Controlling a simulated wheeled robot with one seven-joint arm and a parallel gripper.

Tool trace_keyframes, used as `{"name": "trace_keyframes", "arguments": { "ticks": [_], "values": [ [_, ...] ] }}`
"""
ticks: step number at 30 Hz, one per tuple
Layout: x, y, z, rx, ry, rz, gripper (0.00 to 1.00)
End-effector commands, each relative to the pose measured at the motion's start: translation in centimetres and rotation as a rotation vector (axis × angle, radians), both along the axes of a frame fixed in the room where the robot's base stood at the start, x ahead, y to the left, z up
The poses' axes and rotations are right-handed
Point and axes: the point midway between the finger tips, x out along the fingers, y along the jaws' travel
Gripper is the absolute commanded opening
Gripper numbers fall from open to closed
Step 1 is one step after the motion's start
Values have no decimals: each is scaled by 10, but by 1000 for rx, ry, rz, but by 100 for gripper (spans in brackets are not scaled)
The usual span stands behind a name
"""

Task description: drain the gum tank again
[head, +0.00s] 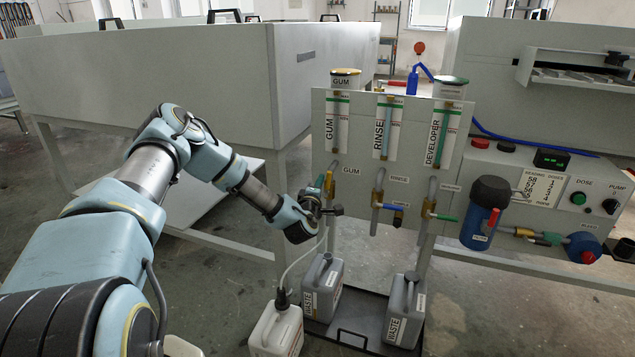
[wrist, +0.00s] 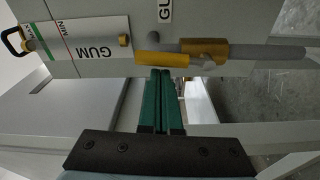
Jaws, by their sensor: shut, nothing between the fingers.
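The gum tank (head: 344,80) tops the left column of the grey panel, above a gauge (head: 337,120) marked GUM. The gauge also shows in the wrist view (wrist: 85,45), with a MIN mark; its liquid level is unclear. The gum valve's yellow handle (wrist: 162,60) lies along its pipe beside the brass body (wrist: 205,47). In the head view the valve (head: 329,184) is partly behind my gripper (head: 319,183). My gripper is shut and empty, its green fingertips (wrist: 161,72) right at the handle; contact is unclear. A pale hose (head: 308,258) runs down to a white canister (head: 277,330).
The rinse valve's blue handle (head: 391,206) and developer valve's green handle (head: 443,217) point sideways. A dosing box (head: 540,200) is at right.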

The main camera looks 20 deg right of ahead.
Motion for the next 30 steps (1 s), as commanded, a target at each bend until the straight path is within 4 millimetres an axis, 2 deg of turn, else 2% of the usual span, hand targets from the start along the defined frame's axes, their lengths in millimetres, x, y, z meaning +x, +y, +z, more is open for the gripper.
{"name": "trace_keyframes", "arguments": {
  "ticks": [30],
  "values": [
    [-6, -7, 1, 109, -101, -2, 0]
  ]
}}
